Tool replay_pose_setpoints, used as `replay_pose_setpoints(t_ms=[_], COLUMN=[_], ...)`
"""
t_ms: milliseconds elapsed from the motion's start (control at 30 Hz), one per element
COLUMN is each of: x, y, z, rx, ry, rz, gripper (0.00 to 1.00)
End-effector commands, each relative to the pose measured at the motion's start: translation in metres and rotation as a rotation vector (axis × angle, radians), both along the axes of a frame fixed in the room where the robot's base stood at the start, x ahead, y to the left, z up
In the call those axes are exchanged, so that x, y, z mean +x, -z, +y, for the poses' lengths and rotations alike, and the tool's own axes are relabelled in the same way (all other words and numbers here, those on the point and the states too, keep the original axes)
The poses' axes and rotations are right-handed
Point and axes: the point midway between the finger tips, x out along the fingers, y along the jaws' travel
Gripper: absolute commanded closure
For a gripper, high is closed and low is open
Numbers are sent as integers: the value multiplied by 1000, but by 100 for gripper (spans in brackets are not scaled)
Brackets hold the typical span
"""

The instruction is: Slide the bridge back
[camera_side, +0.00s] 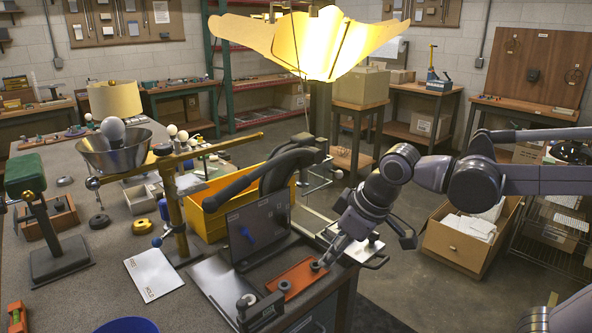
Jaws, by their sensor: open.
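My gripper (328,258) is open at the right end of a low bench fixture, pointing down and left. Its fingertips are close to a round grey knob (315,266) on an orange-red plate (298,278); I cannot tell whether they touch it. A second round knob (285,287) sits at the plate's near-left end. A dark block (262,313) with a round top lies nearer the front edge. A dark upright panel (258,230) with a blue mark stands behind the plate. I cannot tell for certain which of these parts is the bridge.
A yellow bin (208,224) with a black curved arm over it stands behind the panel. A brass stand (172,215) with a metal bowl and bulb is at left. A lit yellow shade (318,42) hangs above. A white sheet (153,273) lies on the bench.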

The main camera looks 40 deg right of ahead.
Motion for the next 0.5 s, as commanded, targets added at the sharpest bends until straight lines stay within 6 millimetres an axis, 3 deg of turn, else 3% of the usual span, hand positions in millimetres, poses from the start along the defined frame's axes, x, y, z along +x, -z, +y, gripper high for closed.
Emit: replay_pose_setpoints(t_ms=[233,500], x=[41,69], y=[-12,-5], z=[65,139], rx=[-128,-264], ry=[-255,-497], rz=[129,249], gripper=[54,54])
